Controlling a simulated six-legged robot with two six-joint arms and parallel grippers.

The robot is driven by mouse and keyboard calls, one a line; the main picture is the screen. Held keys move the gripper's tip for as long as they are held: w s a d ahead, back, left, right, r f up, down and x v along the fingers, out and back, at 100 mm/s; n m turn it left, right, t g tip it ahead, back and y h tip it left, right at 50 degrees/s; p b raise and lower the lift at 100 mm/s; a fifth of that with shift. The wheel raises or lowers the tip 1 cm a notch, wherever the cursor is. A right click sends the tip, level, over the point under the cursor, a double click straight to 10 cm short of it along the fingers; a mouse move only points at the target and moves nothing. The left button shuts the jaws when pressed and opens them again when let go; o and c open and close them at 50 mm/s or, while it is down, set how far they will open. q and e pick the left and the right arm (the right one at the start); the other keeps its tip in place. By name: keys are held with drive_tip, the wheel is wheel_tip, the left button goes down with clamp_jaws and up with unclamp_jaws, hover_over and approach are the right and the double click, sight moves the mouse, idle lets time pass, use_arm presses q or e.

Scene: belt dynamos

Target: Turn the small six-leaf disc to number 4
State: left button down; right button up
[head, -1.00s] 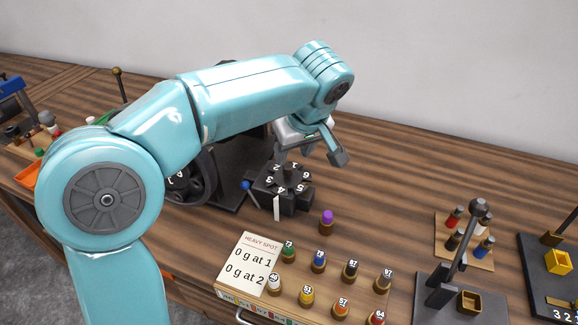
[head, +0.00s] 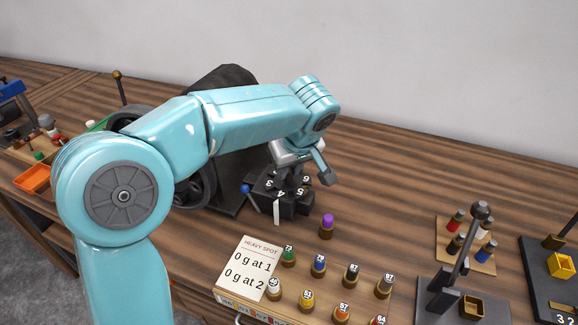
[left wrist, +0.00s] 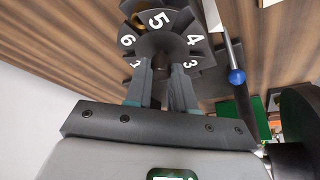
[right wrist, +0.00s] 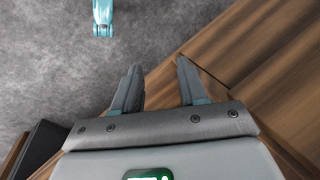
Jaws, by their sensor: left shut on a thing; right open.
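The small six-leaf disc (head: 268,188) is dark with white numbers on its leaves. It sits on a dark block (head: 291,209) with a white pointer strip (head: 277,212) on its front. In the left wrist view the disc (left wrist: 174,42) shows 6, 5, 4 and 3, with another number partly hidden. My left gripper (left wrist: 160,70) is shut on the disc's dark central knob (left wrist: 160,63), from above. In the head view the left gripper (head: 292,170) hides part of the disc. The pointer stands near leaf 4.
A blue ball-ended lever (head: 245,189) stands just left of the disc. A purple-topped peg (head: 327,226) is in front right. Several numbered pegs stand beside the heavy spot card (head: 246,270). A dark stand (head: 440,298) is at right. The back right bench is clear.

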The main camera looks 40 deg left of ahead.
use_arm(q)
drive_tip(key=shift+f, duration=0.1)
drive_tip(key=c, duration=1)
unclamp_jaws()
drive_tip(key=shift+o, duration=0.2)
drive_tip(key=p+v, duration=0.2)
drive_tip(key=v, duration=1.4)
drive_tip(key=shift+s+r, duration=0.15)
drive_tip(key=shift+r, duration=0.15)
drive_tip(key=shift+s+d, duration=0.1)
